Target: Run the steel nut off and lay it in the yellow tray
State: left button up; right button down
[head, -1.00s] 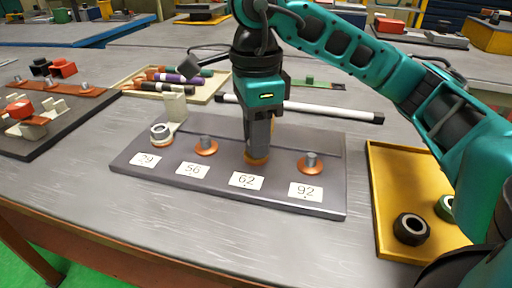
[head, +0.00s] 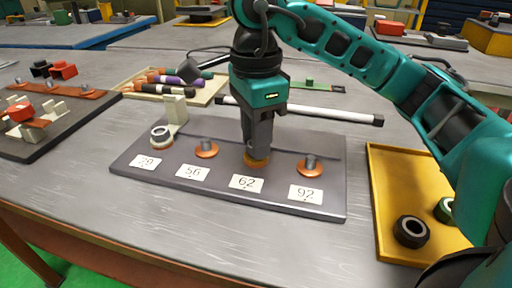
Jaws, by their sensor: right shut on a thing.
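My right gripper (head: 258,150) points straight down at the 62 place on the dark board (head: 225,190). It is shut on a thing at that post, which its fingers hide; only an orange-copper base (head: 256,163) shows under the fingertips. A grey steel-looking nut (head: 160,133) sits on a pale base at the 29 place. The 56 post (head: 206,147) and the 92 post (head: 311,163) stand bare on copper bases. The yellow tray (head: 388,170) is at the right and holds a black nut (head: 411,231) and a green nut (head: 444,209). My left gripper is not in view.
A pale upright block (head: 176,109) stands behind the 29 place. A white rod (head: 330,112) lies behind the board. My right arm passes above the tray. The table front is clear.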

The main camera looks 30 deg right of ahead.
jog(key=shift+r, duration=0.3)
jog(key=shift+r+p, duration=2.95)
